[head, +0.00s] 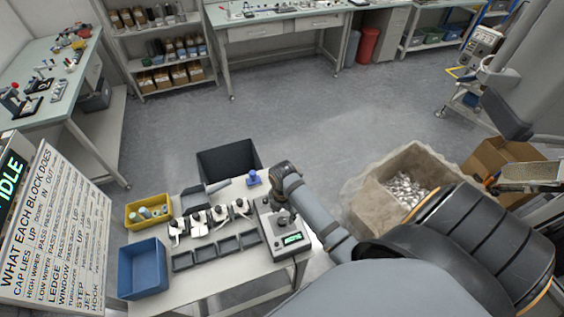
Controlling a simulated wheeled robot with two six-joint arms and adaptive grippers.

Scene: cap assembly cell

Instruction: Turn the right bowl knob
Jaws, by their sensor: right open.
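A grey control box (274,246) with a small green-lit display (292,239) stands at the right end of the small work table (205,287). Dark round shapes show on its top face, but they are too small to tell which is the right bowl knob. My right arm reaches in from the right, and its wrist bends down over the box. My right gripper (284,214) is open just above the box's top face and hides part of it. I cannot tell whether its fingers are around a knob or touching one. My left gripper is not in view.
Several small white-and-black blocks (198,221) and a row of dark grey trays (205,255) lie left of the box. A blue bin (142,268), a yellow bin (149,210) and a blue knob-like part (253,178) are near. A large carton (372,199) stands right of the table.

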